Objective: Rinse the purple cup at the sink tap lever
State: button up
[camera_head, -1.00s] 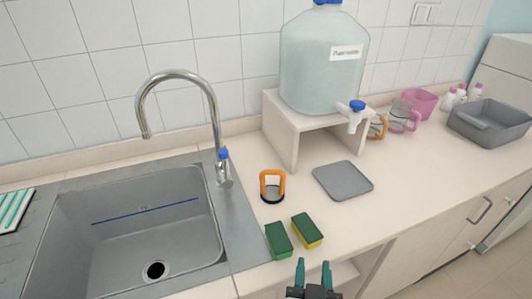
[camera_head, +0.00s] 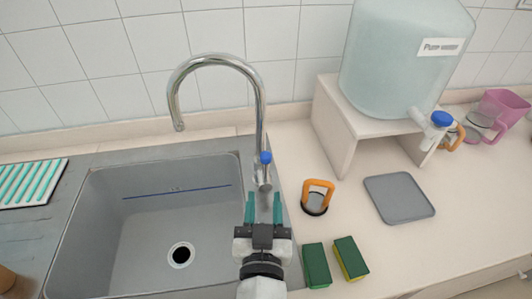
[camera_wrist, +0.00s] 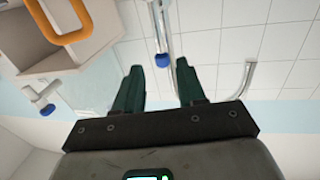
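The sink tap (camera_head: 262,110) is a chrome arched faucet at the sink's right rear, with a blue-tipped lever (camera_head: 265,158) at its base. My gripper (camera_head: 264,207) is open and empty over the sink's right edge, in front of the lever. In the wrist view, the blue lever tip (camera_wrist: 163,60) shows between and beyond the spread fingers (camera_wrist: 160,82).
The grey sink basin (camera_head: 120,225) looks empty. An orange-handled cup (camera_head: 317,197), grey mat (camera_head: 399,198) and two sponges (camera_head: 316,265) (camera_head: 350,258) lie right of the sink. A water dispenser (camera_head: 405,50) stands on a white stand (camera_head: 345,150).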

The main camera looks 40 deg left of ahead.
aim_at(266, 167)
jog(key=p+x, duration=0.1)
jog(key=x, duration=0.9)
jog(key=shift+w+a, duration=0.15)
jog(key=shift+c, duration=0.2)
grip_shut()
